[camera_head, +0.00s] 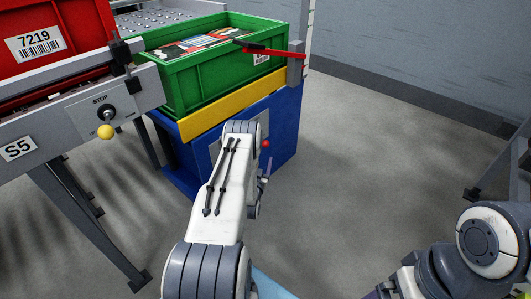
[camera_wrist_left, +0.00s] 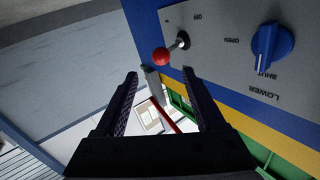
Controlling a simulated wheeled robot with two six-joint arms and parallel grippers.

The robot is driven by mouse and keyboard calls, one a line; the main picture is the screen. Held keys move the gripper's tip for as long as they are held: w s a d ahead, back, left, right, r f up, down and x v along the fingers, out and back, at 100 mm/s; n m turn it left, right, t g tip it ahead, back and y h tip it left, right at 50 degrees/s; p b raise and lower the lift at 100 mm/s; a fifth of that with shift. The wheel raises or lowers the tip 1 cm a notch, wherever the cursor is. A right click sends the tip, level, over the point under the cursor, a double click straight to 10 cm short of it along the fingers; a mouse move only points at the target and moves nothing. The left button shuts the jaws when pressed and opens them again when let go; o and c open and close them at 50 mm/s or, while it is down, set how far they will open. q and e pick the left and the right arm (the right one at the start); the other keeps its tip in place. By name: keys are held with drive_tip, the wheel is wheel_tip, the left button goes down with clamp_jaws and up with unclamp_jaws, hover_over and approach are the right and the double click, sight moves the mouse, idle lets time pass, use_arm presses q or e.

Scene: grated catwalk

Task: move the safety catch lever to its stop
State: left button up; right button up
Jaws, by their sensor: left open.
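A small lever with a red ball (camera_head: 267,143) is on the blue stand's front face. In the left wrist view, its red ball (camera_wrist_left: 161,57) sits on a short stem from a grey plate, near an "OFF" label. No label names the safety catch, so I cannot be sure this lever is it. My left gripper (camera_wrist_left: 159,75) is open and empty. In that view the ball appears just past the fingertips, between their lines, apparently untouched. In the head view my left arm mostly hides this gripper (camera_head: 263,183). My right gripper is not in view.
A blue knob (camera_wrist_left: 270,46) marked OPEN, SHUT and LOWER shares the plate. A green crate (camera_head: 185,92) stands above, with a red bar (camera_head: 277,53) by a grey post. A yellow-ball STOP lever (camera_head: 105,131) is on the left conveyor.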

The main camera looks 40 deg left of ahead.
sight(265, 146)
use_arm(q)
drive_tip(key=b+x, duration=0.4)
drive_tip(key=x, duration=0.5)
drive_tip(key=shift+f, duration=0.15)
drive_tip(key=shift+w+a, duration=0.3)
drive_tip(key=shift+w, duration=0.2)
clamp_jaws()
